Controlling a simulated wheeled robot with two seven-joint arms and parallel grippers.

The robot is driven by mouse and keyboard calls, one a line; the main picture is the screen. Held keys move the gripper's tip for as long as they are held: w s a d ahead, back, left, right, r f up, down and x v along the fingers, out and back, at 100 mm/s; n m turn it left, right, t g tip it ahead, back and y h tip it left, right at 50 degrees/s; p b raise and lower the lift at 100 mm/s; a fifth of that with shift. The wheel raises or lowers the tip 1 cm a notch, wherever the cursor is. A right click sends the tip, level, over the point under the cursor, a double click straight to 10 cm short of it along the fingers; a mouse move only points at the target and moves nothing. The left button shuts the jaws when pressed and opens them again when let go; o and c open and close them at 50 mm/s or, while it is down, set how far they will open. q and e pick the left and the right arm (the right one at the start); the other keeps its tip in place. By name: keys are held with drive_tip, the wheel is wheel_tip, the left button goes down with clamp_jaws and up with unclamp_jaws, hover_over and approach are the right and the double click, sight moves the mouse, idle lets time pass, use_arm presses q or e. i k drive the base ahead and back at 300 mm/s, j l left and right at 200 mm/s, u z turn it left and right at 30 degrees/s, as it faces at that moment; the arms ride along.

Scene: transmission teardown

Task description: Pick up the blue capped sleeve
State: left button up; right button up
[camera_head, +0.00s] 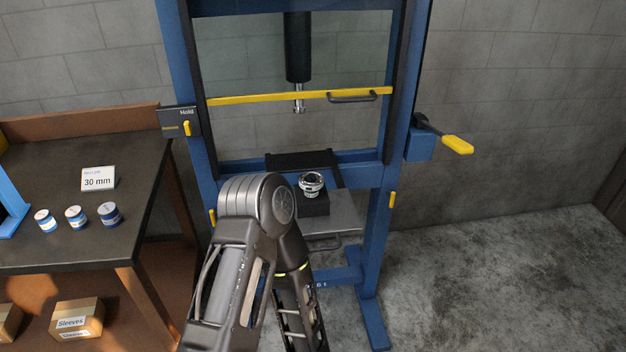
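Three small blue-and-white sleeves stand in a row on the dark workbench at the left. The left sleeve (44,220) and the middle sleeve (76,216) have pale tops with blue bands. The right sleeve (109,214) has a darker, blue-grey top. They are too small to tell for certain which one counts as blue capped. One of my arms rises from the bottom centre, bends at a grey joint and runs down out of the picture. Neither gripper's fingertips show, and nothing is seen touching the sleeves.
The dark workbench (60,258) carries a "30 mm" card (98,179) behind the sleeves. A blue press frame (385,225) stands at the centre, with a shiny metal part (312,184) on its black block. Cardboard boxes (78,319) sit on the shelf below. Floor at the right is clear.

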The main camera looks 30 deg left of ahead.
sight(76, 215)
drive_tip(key=u, duration=2.45)
drive_tip(key=i+z, duration=0.2)
drive_tip(key=z, duration=0.15)
drive_tip(key=i+z, duration=0.35)
drive_tip(key=k, duration=0.1)
